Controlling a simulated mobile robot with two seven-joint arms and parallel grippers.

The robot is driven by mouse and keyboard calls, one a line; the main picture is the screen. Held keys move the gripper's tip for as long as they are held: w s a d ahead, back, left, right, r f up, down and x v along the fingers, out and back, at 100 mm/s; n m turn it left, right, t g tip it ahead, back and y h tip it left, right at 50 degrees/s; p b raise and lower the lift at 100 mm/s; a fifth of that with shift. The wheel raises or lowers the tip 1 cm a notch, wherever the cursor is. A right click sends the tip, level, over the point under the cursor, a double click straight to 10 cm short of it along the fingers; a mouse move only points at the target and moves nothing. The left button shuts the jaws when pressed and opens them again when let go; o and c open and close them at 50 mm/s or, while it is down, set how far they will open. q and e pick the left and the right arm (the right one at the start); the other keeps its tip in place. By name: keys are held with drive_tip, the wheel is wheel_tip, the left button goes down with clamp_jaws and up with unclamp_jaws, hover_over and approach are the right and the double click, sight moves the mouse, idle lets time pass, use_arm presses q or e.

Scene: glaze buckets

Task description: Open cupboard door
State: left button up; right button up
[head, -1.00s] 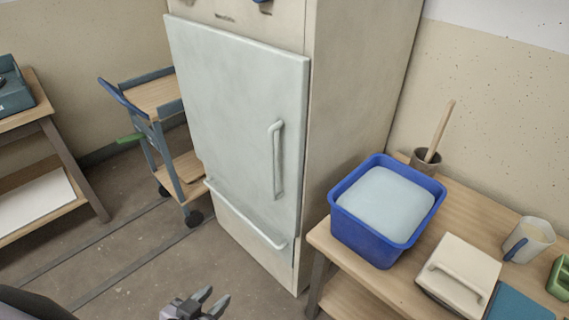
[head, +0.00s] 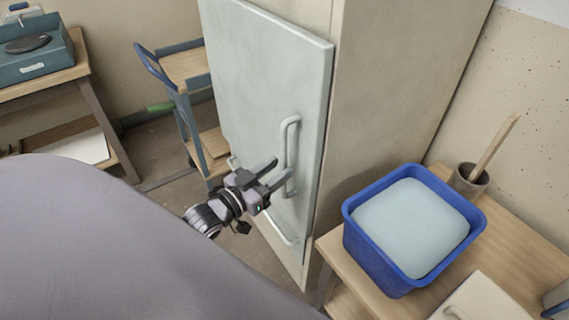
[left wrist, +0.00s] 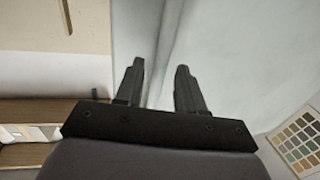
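The cupboard door (head: 268,75) is a pale blue-grey panel on the front of a tall beige cupboard. It looks shut. Its vertical bar handle (head: 291,140) is near the door's right edge. My left gripper (head: 282,169) is in front of the handle's lower part, and its fingers cover some of it. In the left wrist view the two fingers (left wrist: 160,68) are apart, with a pale surface beyond them. I cannot tell whether the handle lies between them; no grip on it shows. My right gripper is not in view.
A wooden table (head: 520,235) with a blue bucket (head: 375,255) stands close to the cupboard's right. A trolley (head: 185,75) stands to its left, and a workbench (head: 75,75) is at far left.

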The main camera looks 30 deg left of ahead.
use_arm(q)
drive_tip(key=shift+w+d, duration=0.15)
drive_tip(key=shift+w, duration=0.55)
drive_tip(key=shift+w+d, duration=0.15)
drive_tip(key=shift+w, duration=0.55)
clamp_jaws()
drive_tip(key=shift+s, duration=0.15)
